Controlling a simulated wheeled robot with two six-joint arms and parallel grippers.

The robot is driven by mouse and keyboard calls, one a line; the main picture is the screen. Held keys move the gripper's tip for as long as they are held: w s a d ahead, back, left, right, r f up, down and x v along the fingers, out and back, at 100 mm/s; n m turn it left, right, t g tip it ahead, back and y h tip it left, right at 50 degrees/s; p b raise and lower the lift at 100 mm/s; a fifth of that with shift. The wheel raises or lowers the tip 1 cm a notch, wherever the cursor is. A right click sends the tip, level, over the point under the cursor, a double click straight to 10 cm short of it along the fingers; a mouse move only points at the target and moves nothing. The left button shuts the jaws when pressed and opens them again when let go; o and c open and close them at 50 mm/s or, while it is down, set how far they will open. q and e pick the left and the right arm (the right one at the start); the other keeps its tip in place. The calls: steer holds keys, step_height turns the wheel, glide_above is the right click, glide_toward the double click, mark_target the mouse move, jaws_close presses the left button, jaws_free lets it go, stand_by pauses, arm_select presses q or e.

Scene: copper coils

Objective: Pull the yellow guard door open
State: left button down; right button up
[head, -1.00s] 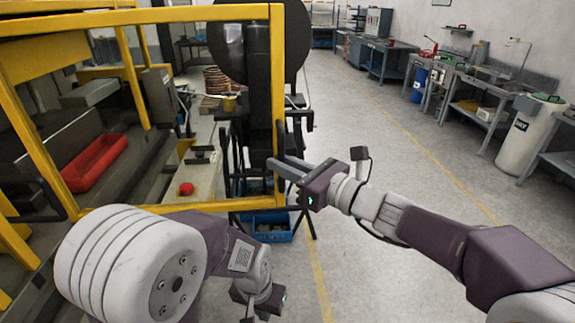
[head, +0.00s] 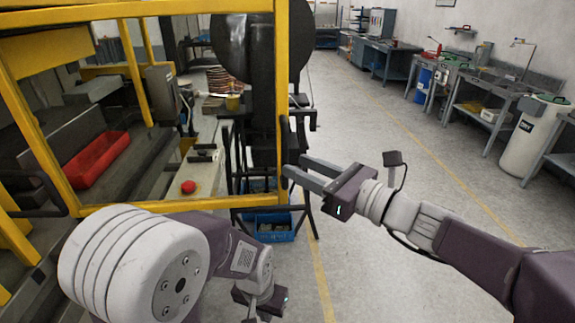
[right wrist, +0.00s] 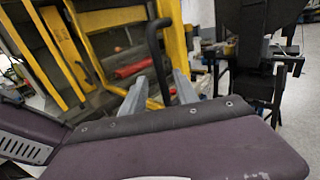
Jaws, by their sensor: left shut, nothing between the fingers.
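The yellow guard door (head: 180,204) is a large frame filling the left half of the head view, with the machine visible through it. Its black upright bar handle (head: 284,150) is on the right-hand post and also shows in the right wrist view (right wrist: 153,45). My right gripper (head: 294,172) is open, its fingertips just right of the handle. In the right wrist view the handle appears between the spread fingers (right wrist: 160,88); I cannot tell whether they touch it. My left gripper (head: 260,304) is shut and empty, low in front of the door, partly hidden by my arm.
A red tray (head: 98,160) lies inside the machine. A blue crate (head: 270,228) stands on the floor behind the door's lower right corner. Benches (head: 480,105) and a white drum (head: 527,140) line the right wall. The aisle floor between is clear.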

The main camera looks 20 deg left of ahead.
steer(key=v, duration=0.4)
steer(key=shift+s+d, duration=0.1)
